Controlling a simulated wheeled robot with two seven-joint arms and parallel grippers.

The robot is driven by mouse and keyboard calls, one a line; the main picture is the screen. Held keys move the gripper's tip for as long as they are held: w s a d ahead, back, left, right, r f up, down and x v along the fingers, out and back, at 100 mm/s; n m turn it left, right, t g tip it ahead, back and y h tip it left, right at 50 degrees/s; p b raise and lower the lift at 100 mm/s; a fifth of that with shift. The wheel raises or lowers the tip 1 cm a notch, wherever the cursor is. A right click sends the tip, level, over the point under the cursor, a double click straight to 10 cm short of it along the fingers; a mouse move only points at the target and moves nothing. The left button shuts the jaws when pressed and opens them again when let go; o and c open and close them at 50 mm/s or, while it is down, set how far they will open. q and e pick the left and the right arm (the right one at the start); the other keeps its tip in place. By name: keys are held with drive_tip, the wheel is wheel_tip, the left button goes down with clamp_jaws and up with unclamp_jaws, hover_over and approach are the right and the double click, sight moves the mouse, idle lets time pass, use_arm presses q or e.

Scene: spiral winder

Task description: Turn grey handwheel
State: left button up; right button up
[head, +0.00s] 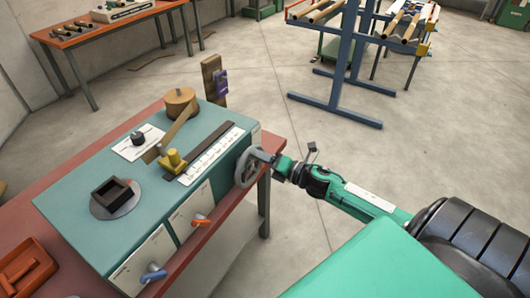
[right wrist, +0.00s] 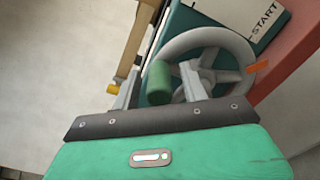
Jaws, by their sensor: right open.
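The grey handwheel (head: 249,168) is mounted on the right side of the teal winder box (head: 135,235). In the right wrist view the handwheel (right wrist: 245,48) shows its spokes and a green handle (right wrist: 157,84) standing out from it. My right gripper (head: 270,158) is at the wheel's right side. In the right wrist view its two fingers (right wrist: 161,80) are apart, with the green handle between them; whether they touch it I cannot tell. The left gripper is not in view.
The winder stands on a red-topped table (head: 228,205). Its front carries an orange lever (head: 201,220) and a blue lever (head: 153,272). A wooden spool (head: 180,102) and a yellow block (head: 173,160) are on top.

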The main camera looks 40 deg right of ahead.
drive_tip(key=shift+s+d+f, duration=0.1)
drive_tip(key=shift+s+d, duration=0.1)
drive_tip(key=shift+s, duration=0.2)
drive_tip(key=b+v, duration=0.3)
drive_tip(key=v, duration=1)
